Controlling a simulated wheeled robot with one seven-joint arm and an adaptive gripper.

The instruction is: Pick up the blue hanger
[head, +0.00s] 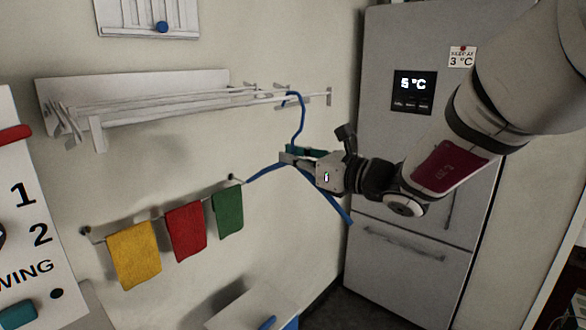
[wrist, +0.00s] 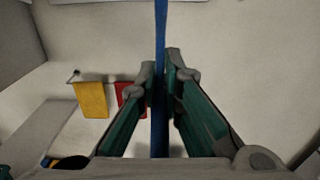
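The blue hanger (head: 301,118) hangs near the right end of the white wall rack (head: 150,105) in the head view. Its hook is up at the rack's bars, and its two arms slope down on either side of my gripper (head: 290,154). In the wrist view the blue hanger (wrist: 160,60) runs as an upright strip between the fingers of my gripper (wrist: 160,82). The fingers are close in on the strip from both sides. Whether the hook still touches the bar is unclear.
Yellow (head: 133,253), red (head: 187,231) and green (head: 228,211) cloths hang on a rail below the rack. A grey fridge (head: 405,240) stands at the right. A white-topped box (head: 250,308) stands at the bottom. A numbered panel (head: 30,215) is at the left.

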